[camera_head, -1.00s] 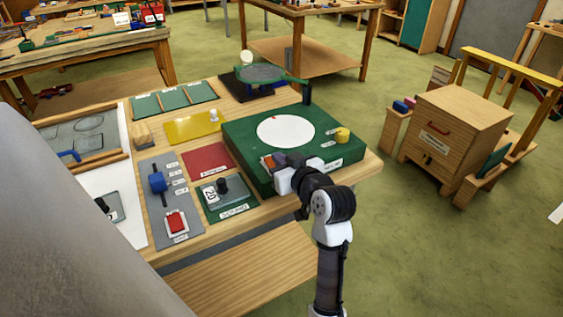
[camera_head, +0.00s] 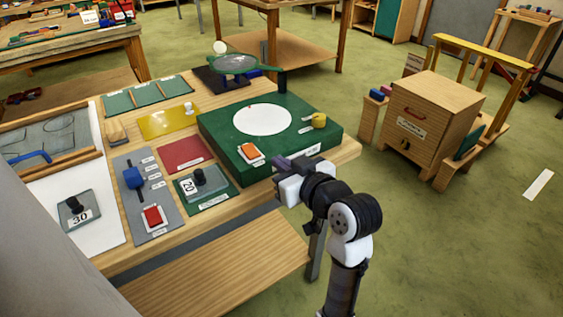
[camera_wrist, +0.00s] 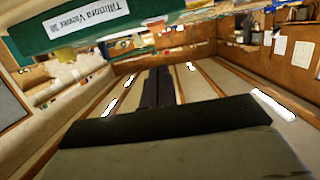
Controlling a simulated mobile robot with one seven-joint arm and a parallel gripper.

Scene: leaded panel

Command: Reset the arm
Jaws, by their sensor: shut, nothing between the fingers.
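My gripper (camera_head: 284,164) is shut and empty. In the head view it is at the front edge of the green box (camera_head: 238,124), close to the orange rocker switch (camera_head: 249,151) on the box's top. In the wrist view my shut fingers (camera_wrist: 158,88) point into the room, and the green box's labelled side (camera_wrist: 65,32) fills the upper left. I cannot tell whether the fingers touch the box.
The wooden bench (camera_head: 110,260) holds a red switch (camera_head: 153,216), a blue lever (camera_head: 133,178), a black knob (camera_head: 199,176) and a magnifier (camera_head: 238,64). A wooden cabinet (camera_head: 430,120) stands at right. Green floor (camera_head: 450,250) is clear at lower right.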

